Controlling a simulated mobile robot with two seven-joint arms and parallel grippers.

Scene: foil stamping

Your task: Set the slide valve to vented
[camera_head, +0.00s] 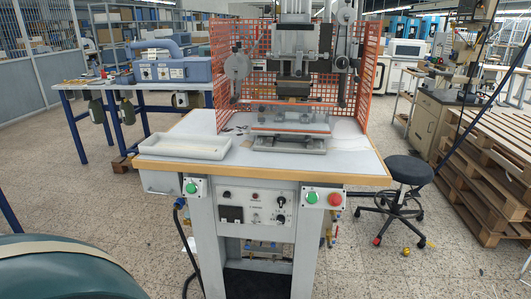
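The foil stamping machine (294,60) stands on a light-topped table (215,125) with an orange mesh guard around its press head. I cannot pick out the slide valve for certain. Small fittings (264,245) show under the control panel (256,207), and brass-coloured fittings (330,232) hang by the right table leg. They are too small to read a valve position. Neither of my grippers is in view.
A grey tray (186,146) lies on the table's left part. Green buttons (192,187) and a red button (335,199) sit along the front. A black stool (408,170) and stacked pallets (485,180) stand to the right. A blue-legged bench (130,83) is behind left.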

